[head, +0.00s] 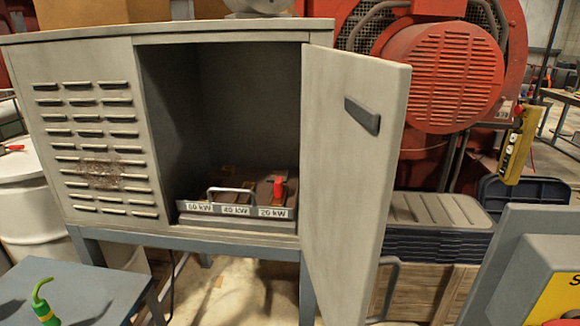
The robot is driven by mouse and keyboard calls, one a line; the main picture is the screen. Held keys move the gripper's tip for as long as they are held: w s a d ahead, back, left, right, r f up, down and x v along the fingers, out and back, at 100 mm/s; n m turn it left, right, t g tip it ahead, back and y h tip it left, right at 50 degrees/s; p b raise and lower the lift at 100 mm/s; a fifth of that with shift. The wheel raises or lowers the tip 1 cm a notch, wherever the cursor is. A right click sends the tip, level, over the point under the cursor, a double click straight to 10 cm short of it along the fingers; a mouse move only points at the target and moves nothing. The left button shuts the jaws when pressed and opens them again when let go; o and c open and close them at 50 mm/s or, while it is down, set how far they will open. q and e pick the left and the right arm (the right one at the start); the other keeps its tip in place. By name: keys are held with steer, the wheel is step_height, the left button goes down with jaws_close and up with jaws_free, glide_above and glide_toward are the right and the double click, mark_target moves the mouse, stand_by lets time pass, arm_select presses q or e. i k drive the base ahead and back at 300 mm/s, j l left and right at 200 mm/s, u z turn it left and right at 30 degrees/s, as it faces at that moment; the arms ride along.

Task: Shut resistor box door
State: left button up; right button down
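The resistor box (95,150) is a grey metal cabinet on a blue-grey stand, with louvred slots and a rusty patch on its left front panel. Its door (335,180) is hinged at the right of the opening and stands wide open, swung out toward me. A dark handle (362,116) sits on the door's upper part. Inside, on the cabinet floor, is a unit with a metal bar handle (232,192), a red lever (278,187) and kW labels that read mirrored. Neither of my grippers shows in the head view.
A grey table (75,295) with a green-spouted can (43,303) is at lower left, near a white drum (25,200). Right of the door are stacked grey bins (430,225) over a wooden crate (415,292), a red machine (445,75) and a hanging yellow control pendant (518,145).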

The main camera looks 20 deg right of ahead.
mark_target(348, 169)
steer(key=k+l, duration=0.1)
steer(key=l, duration=0.2)
steer(key=k+l, duration=0.15)
steer(key=l, duration=0.2)
steer(key=k+l, duration=0.1)
steer(key=l, duration=0.2)
steer(key=k+l, duration=0.15)
steer(key=l, duration=0.15)
